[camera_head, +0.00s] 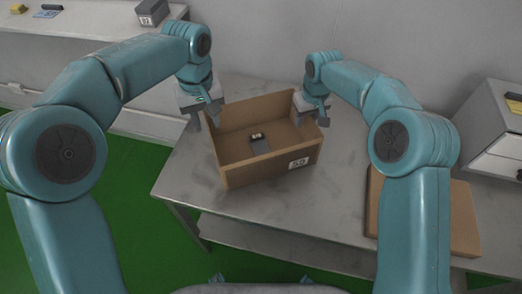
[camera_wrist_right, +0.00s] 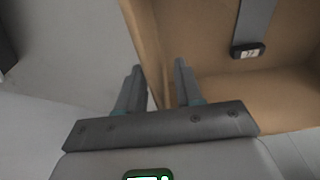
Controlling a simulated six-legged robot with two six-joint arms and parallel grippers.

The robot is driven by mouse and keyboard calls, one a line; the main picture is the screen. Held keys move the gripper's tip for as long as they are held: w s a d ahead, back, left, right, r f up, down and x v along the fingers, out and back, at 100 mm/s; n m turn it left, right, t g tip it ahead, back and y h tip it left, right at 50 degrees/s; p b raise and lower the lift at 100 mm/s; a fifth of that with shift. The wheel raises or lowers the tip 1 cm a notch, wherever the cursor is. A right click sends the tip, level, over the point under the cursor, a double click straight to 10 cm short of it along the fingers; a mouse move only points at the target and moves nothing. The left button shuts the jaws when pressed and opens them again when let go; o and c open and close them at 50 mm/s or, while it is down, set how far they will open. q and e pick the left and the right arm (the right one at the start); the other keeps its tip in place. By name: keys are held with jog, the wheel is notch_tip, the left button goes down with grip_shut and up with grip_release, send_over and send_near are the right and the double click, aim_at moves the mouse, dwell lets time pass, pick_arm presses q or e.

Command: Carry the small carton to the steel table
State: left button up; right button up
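An open-topped brown carton (camera_head: 240,172) with a "59" label stands upright on a grey metal-looking table (camera_head: 190,170). A small dark device on a grey strap (camera_head: 257,145) lies inside it; it also shows in the right wrist view (camera_wrist_right: 248,50). My left gripper (camera_head: 203,117) is at the carton's left wall, its fingers apart. My right gripper (camera_head: 312,110) is at the right wall. In the right wrist view its fingers (camera_wrist_right: 160,85) are apart, one inside and one outside the carton wall (camera_wrist_right: 148,45), with gaps showing. Whether either gripper touches a wall is unclear.
A flat brown cardboard box (camera_head: 462,215) lies at the table's right, partly behind my right arm. A grey-white cabinet (camera_head: 480,125) stands at the far right. A white table (camera_head: 70,25) at the back left holds a grey box (camera_head: 152,12) and small items. Green floor (camera_head: 140,190) lies left.

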jog(key=r, duration=0.3)
jog(key=s+r, duration=0.1)
jog(key=r, duration=0.7)
jog(key=shift+s+d+r, duration=0.15)
jog(key=shift+s+d, duration=0.1)
jog(key=shift+s+r, duration=0.1)
jog(key=shift+r, duration=0.15)
